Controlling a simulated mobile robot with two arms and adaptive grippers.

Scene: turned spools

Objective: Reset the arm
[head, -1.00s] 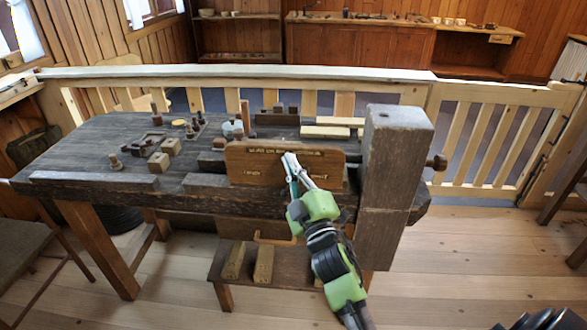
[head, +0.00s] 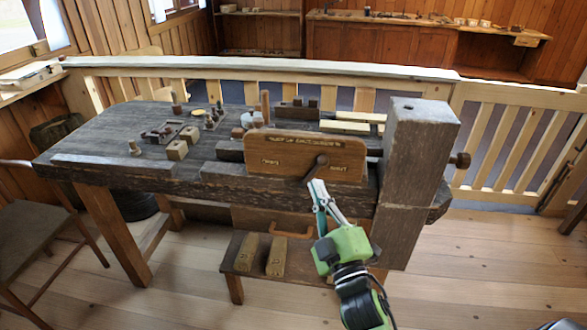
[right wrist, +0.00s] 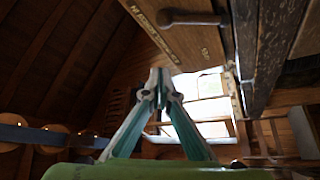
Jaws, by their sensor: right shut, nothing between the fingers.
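My right gripper (head: 318,187) is shut and empty. It is in front of the wooden workbench (head: 110,175), just below the lever on the upright wooden board (head: 305,157). In the right wrist view the closed fingertips (right wrist: 160,75) meet in the middle, and the board (right wrist: 185,35) with its dark lever (right wrist: 193,18) is above them. I cannot tell whether the fingertips touch the board. My left gripper is not in view.
A thick wooden post (head: 418,150) stands at the bench's right end. Several small turned pieces and blocks (head: 178,150) lie on the bench. A low shelf (head: 237,270) holds wooden blocks below. A pale railing (head: 260,73) runs behind; a chair (head: 45,225) stands at left. Floor is clear at right.

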